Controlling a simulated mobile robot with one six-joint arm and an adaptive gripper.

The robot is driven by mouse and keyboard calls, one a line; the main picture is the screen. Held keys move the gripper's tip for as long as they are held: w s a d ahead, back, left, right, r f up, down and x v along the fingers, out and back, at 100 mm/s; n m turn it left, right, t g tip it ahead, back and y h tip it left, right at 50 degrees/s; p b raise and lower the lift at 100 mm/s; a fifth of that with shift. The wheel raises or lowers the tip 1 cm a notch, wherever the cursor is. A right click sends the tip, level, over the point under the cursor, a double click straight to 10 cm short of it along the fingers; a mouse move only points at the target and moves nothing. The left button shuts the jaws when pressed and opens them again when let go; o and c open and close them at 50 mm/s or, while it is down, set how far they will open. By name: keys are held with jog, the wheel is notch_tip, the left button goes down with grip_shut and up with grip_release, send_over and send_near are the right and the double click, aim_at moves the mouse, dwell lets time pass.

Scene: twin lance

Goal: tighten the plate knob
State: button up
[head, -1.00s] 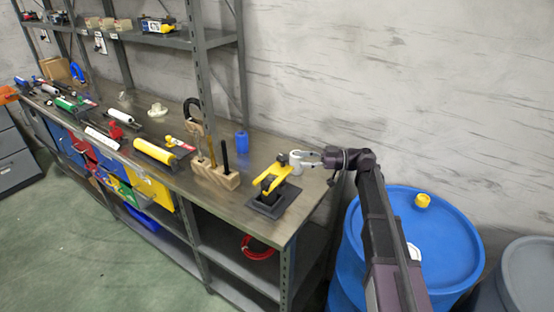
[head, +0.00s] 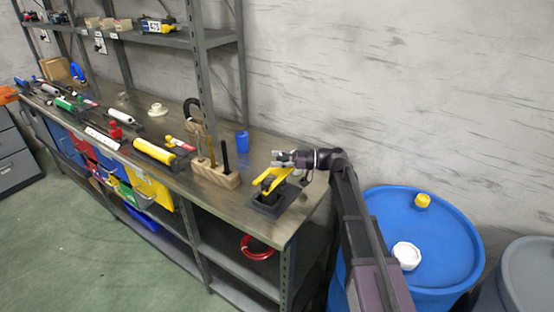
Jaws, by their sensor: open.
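A yellow and black device on a dark square base plate (head: 268,208) sits at the right end of the workbench. Its yellow arm (head: 270,181) slants upward, with a black part beneath it. I cannot make out which part is the plate knob. My gripper (head: 278,158) is open, just above the upper end of the yellow part, and seems empty. It partly hides the top of the device. I cannot tell whether the fingers touch it.
A wooden block with upright tools (head: 215,175) and a blue cup (head: 242,142) stand left of the device. A shelf post (head: 205,90) rises from the bench. A blue barrel (head: 450,245) with a white cap (head: 407,256) stands right of the bench.

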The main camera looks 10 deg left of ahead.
jog(key=shift+c, duration=0.3)
jog(key=c, duration=0.8)
jog(key=shift+w+m+t, duration=0.15)
jog(key=shift+m+t, duration=1.15)
jog(key=shift+t, duration=0.7)
jog(key=shift+m+t, duration=0.6)
jog(key=shift+t, duration=0.3)
jog(key=shift+o, duration=0.2)
jog(key=m+t, duration=0.2)
jog(key=t, duration=0.1)
jog(key=shift+d+t, duration=0.1)
jog(key=shift+t, duration=0.3)
jog(key=m+t+h, duration=0.1)
jog(key=m+t, duration=0.1)
jog(key=t, duration=0.1)
jog(key=w+m+t+h, duration=0.1)
jog(key=m+t+h, duration=0.1)
jog(key=shift+d+m+t+h, duration=0.1)
jog(key=shift+m+t+h, duration=0.2)
jog(key=shift+t, duration=0.1)
jog(key=shift+w+d+m+t+h, duration=0.15)
jog(key=shift+m+t+h, duration=0.85)
jog(key=shift+t+h, duration=0.1)
jog(key=shift+w, duration=0.1)
jog(key=o, duration=0.8)
